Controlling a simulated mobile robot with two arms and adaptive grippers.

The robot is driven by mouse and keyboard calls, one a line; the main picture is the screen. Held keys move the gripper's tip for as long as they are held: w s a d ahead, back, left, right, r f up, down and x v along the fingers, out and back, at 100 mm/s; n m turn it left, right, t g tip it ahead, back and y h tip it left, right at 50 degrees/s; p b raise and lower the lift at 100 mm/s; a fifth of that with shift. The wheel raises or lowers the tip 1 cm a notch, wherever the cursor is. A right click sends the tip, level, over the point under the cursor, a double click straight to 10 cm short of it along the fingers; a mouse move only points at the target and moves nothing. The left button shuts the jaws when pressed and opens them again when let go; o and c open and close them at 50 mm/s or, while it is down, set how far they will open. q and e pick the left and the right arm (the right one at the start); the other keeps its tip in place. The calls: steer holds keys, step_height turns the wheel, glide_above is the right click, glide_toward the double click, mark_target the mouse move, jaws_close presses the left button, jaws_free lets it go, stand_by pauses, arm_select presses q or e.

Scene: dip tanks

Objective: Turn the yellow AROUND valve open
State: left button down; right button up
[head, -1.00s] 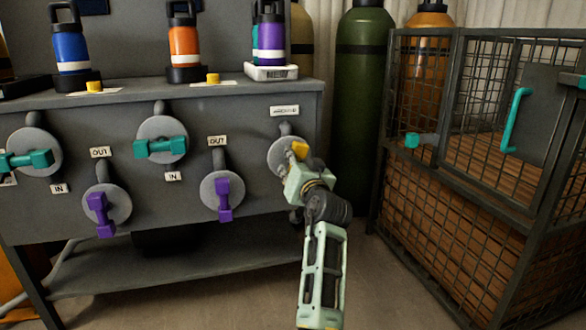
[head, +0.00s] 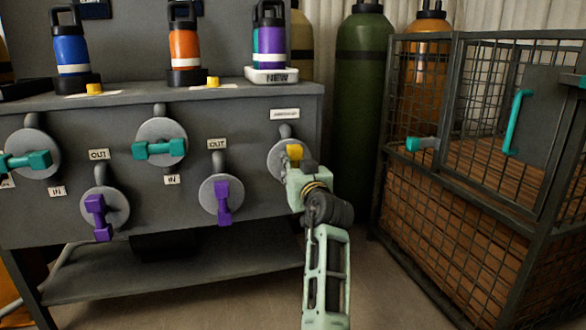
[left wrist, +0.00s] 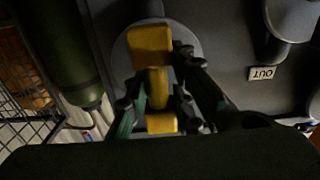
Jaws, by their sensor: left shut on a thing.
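The yellow valve handle (head: 294,152) sits on a round grey disc (head: 277,160) at the right end of the grey bench front. In the left wrist view the yellow handle (left wrist: 157,85) has a block at each end and lies between my fingers, one on each side. My left gripper (head: 300,166) is shut on this handle, and its body hides the handle's lower part in the head view. A white label (head: 285,114) above the valve is too small to read surely. My right gripper is in neither view.
Teal valves (head: 160,149) and purple valves (head: 222,203) line the bench front to the left. Bottles, such as an orange one (head: 184,47), stand on top. A green cylinder (head: 362,110) and a mesh cage (head: 450,190) stand to the right.

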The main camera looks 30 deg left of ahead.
arm_select(q)
steer(key=shift+w+d, duration=0.25)
steer(key=shift+d, duration=0.1)
steer(key=c, duration=1.9)
jaws_free()
steer(key=shift+o, duration=1.3)
steer(key=shift+w, duration=0.1)
steer(key=shift+a, duration=0.15)
step_height(320, 180, up, 10)
steer(key=shift+f, duration=0.1)
